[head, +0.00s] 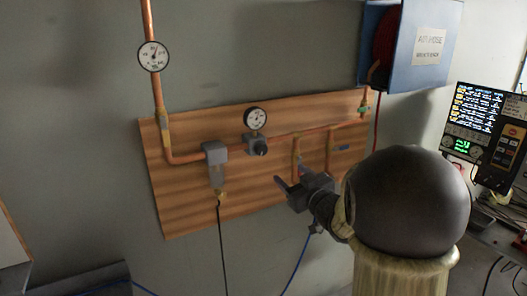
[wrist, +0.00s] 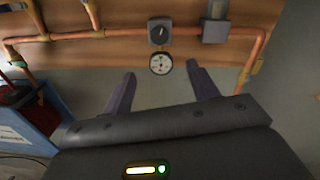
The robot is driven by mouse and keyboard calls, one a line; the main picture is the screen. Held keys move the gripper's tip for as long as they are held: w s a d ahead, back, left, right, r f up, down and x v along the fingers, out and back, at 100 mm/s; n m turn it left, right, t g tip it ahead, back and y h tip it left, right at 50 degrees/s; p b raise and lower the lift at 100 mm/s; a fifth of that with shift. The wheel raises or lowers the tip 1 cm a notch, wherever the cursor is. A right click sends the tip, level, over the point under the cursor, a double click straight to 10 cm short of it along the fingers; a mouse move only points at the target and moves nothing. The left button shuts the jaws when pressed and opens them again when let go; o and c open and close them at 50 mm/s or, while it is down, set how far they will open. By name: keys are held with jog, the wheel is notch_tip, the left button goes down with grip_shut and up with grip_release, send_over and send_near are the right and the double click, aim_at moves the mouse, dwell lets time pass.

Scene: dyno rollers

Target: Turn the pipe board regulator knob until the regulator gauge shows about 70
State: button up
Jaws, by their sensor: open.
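The regulator knob (head: 260,147) is a dark round knob on a small grey body on the wooden pipe board (head: 180,215). The regulator gauge (head: 255,118), white with a dark rim, sits just above it; its needle is too small to read. In the wrist view, which looks upside down, the knob (wrist: 160,32) is near the top and the gauge (wrist: 161,64) is below it, between my fingers in the picture. My gripper (head: 291,175) is open and empty, in front of the board, to the lower right of the knob and apart from it.
A larger gauge (head: 153,56) is on the pipe at left. A grey filter unit (head: 215,160) hangs left of the knob. Copper pipes with valves run to the right. A blue hose-reel box (head: 425,45) and a screen (head: 480,115) stand further right.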

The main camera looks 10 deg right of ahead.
aim_at(262, 150)
jog(key=shift+w, duration=0.1)
jog(key=p+x, duration=0.6)
jog(key=x, duration=1.1)
jog(key=shift+w+f+p, duration=0.1)
jog(key=shift+w+p, duration=0.05)
jog(key=shift+p, duration=0.15)
jog(key=c, duration=1)
